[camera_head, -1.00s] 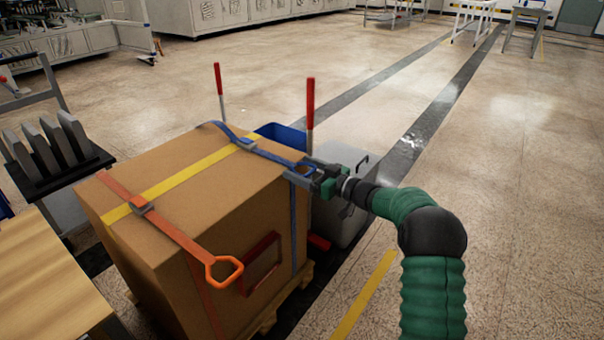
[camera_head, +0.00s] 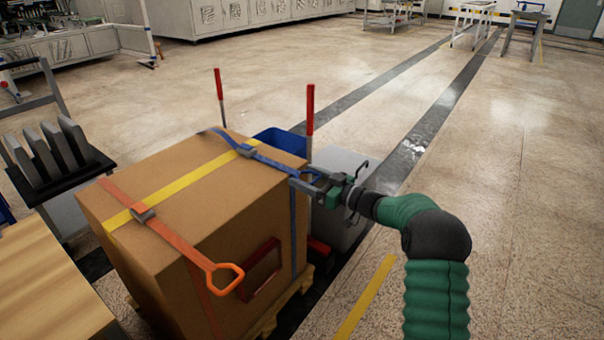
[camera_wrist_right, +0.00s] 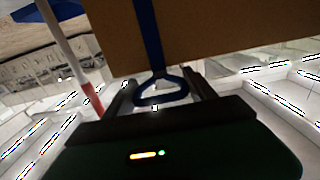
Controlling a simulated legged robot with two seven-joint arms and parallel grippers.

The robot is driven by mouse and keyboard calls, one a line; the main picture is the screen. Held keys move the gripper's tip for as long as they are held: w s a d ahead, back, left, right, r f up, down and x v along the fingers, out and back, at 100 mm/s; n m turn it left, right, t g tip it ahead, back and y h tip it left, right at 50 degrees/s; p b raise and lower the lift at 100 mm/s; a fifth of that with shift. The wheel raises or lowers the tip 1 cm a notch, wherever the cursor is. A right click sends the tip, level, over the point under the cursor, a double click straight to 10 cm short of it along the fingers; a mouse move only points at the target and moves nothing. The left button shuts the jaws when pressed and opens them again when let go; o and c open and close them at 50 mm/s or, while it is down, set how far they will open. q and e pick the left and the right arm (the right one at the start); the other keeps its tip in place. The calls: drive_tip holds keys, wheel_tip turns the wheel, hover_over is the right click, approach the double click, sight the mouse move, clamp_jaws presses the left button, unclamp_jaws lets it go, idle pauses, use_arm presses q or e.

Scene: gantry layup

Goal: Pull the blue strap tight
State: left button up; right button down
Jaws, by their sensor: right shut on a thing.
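The blue strap (camera_head: 272,160) runs over the top of a large cardboard box (camera_head: 195,215) through a grey buckle (camera_head: 247,151) and hangs down the box's right side. Its blue loop handle (camera_head: 310,174) is at the box's right top edge. My right gripper (camera_head: 306,183) is shut on that handle, just off the edge. In the right wrist view the blue handle (camera_wrist_right: 160,92) sits between the two fingers (camera_wrist_right: 163,97), with the strap leading up over the box. My left gripper is not in view.
An orange strap (camera_head: 178,235) with an orange handle (camera_head: 226,279) and a yellow strap (camera_head: 180,184) cross the box. Two red-tipped posts (camera_head: 310,105), a blue bin (camera_head: 281,141) and a grey container (camera_head: 345,165) stand behind. Floor at right is open.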

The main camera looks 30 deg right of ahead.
sight(317, 180)
drive_tip(key=p+v, duration=0.1)
drive_tip(key=v, duration=0.1)
drive_tip(key=p+v, duration=0.2)
drive_tip(key=v, duration=0.1)
drive_tip(key=shift+s+d+r, duration=0.25)
drive_tip(key=shift+s, duration=0.05)
drive_tip(key=shift+s+d+f, duration=0.15)
drive_tip(key=shift+s+f, duration=0.1)
drive_tip(key=shift+s, duration=0.15)
drive_tip(key=c, duration=0.7)
unclamp_jaws()
drive_tip(key=shift+o, duration=0.7)
drive_tip(key=shift+s, duration=0.1)
drive_tip(key=p+v, duration=0.6)
drive_tip(key=v, duration=1)
drive_tip(key=shift+s+d+p, duration=0.15)
drive_tip(key=shift+s+p, duration=0.2)
drive_tip(key=shift+s, duration=0.05)
drive_tip(key=shift+f, duration=0.15)
